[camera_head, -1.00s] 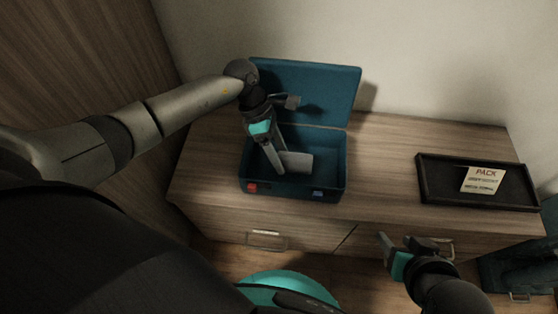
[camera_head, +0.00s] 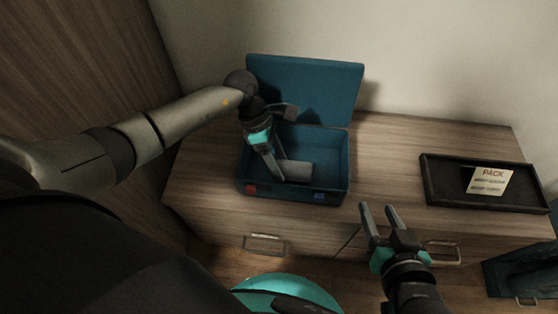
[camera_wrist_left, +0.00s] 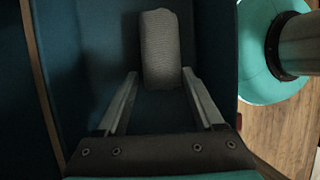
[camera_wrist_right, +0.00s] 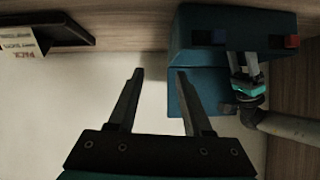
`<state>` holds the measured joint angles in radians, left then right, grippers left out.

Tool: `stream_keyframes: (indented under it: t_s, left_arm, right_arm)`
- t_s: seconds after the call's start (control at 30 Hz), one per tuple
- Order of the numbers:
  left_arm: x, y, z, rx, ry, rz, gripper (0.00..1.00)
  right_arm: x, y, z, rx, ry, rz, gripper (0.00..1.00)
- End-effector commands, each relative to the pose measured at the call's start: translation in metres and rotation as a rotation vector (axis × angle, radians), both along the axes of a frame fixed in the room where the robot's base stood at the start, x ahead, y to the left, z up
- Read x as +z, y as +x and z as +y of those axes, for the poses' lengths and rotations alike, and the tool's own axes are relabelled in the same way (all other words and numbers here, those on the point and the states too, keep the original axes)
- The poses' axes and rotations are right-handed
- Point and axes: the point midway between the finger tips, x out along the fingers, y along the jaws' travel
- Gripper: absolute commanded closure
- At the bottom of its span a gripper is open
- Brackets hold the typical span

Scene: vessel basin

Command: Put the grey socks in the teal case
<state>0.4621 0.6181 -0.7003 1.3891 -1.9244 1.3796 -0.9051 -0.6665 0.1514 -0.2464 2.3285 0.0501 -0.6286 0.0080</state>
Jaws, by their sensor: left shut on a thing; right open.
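The teal case (camera_head: 240,179) stands open on the dresser, its lid (camera_head: 310,88) raised at the back. The rolled grey socks (camera_head: 298,171) lie inside the case toward its front; they also show in the left wrist view (camera_wrist_left: 161,48). My left gripper (camera_head: 281,178) reaches down into the case and is shut on the socks, with a finger at each side of the roll (camera_wrist_left: 161,75). My right gripper (camera_head: 379,206) is open and empty, in front of the dresser to the right of the case. The case also shows in the right wrist view (camera_wrist_right: 205,90).
A black tray (camera_head: 440,200) with a paper note reading PACK (camera_head: 488,181) lies at the right of the dresser top (camera_head: 390,150). The dresser top between case and tray is clear. Drawers with handles (camera_head: 265,244) are below, and a wooden panel (camera_head: 80,60) stands at the left.

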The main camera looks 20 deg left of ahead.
Motion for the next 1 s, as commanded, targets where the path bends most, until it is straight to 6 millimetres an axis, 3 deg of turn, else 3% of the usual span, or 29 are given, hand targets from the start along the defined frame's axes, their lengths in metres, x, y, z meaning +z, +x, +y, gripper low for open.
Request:
stream_keyframes:
  t_s: [0.1,0.13,0.37,0.77,1.0]
  left_arm:
    - [-0.003,0.000,0.000,0.000,0.000,0.000,0.84]
    - [-0.003,0.000,0.000,0.000,0.001,0.000,0.29]
    - [-0.002,0.000,0.000,0.000,0.001,0.000,0.03]
    - [0.000,0.000,0.000,0.000,0.000,0.000,0.01]
    - [0.014,0.002,0.007,0.000,0.003,-0.001,0.01]
  right_arm:
    - [0.000,0.001,0.004,0.003,0.016,-0.030,0.50]
    - [0.001,0.001,0.004,0.003,0.017,-0.031,0.50]
    - [0.001,0.001,0.003,0.002,0.016,-0.030,0.50]
    - [0.000,0.000,0.002,0.002,0.008,-0.011,0.50]
    - [0.000,-0.003,-0.012,-0.011,-0.052,0.090,0.50]
